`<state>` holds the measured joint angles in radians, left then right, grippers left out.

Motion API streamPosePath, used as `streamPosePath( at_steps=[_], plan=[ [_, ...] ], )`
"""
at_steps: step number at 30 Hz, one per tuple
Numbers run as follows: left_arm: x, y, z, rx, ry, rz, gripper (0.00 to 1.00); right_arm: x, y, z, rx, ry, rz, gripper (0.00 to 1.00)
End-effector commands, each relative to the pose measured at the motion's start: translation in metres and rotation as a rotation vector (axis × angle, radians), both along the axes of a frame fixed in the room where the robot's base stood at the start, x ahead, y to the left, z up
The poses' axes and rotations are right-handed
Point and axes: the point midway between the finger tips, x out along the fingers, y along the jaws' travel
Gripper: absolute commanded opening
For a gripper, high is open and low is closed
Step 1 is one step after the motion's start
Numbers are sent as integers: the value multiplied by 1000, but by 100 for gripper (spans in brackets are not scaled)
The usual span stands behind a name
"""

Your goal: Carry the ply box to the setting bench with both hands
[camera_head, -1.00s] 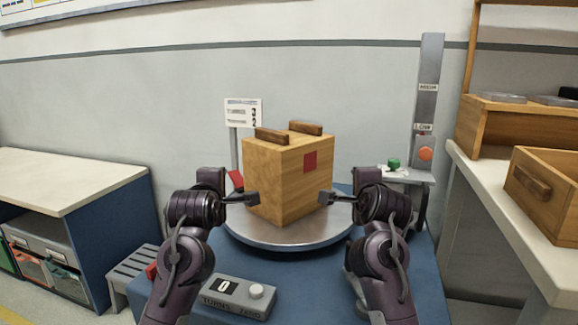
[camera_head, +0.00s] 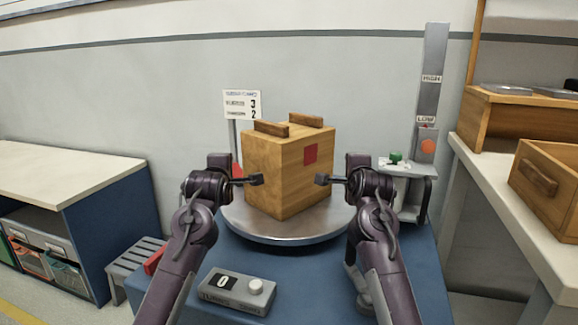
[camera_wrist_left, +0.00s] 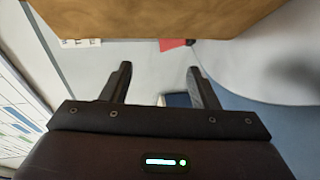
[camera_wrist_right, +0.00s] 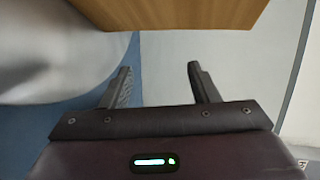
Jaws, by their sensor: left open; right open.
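The ply box (camera_head: 280,180) stands upright on a round metal turntable (camera_head: 262,231). It has two dark wooden handle bars on top and a red square on one face. My left gripper (camera_head: 256,180) is open and empty at the box's left side. My right gripper (camera_head: 322,180) is open and empty at its right side. The box's wood shows at the top of the left wrist view (camera_wrist_left: 150,15) and the right wrist view (camera_wrist_right: 175,10), outside the fingers. Whether either gripper touches the box is unclear. I cannot identify the setting bench for certain.
A grey control box (camera_head: 236,291) with a "0" display sits in front on the blue base. A post marked HIGH and LOW (camera_head: 430,90) stands behind right. A pale-topped bench (camera_head: 60,170) is at left; a bench with wooden trays (camera_head: 500,200) is at right.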

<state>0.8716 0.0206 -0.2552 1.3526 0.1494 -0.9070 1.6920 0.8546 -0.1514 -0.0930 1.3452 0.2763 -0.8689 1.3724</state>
Motion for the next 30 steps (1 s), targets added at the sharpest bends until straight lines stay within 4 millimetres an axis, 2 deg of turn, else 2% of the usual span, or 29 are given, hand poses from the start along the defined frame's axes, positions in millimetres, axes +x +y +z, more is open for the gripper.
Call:
streamPosePath(
  at_steps=[6,15,21,30],
  plan=[
    [35,0,-8,2,1,0,55,35,0,-8,-1,1,0,55],
    [66,0,-17,1,0,0,55,66,-1,-16,0,-1,0,55],
    [65,-13,-16,0,-2,0,55,65,13,-17,0,0,1,55],
    [65,-15,-17,-1,-1,0,55,65,15,-17,1,0,0,55]
  ],
)
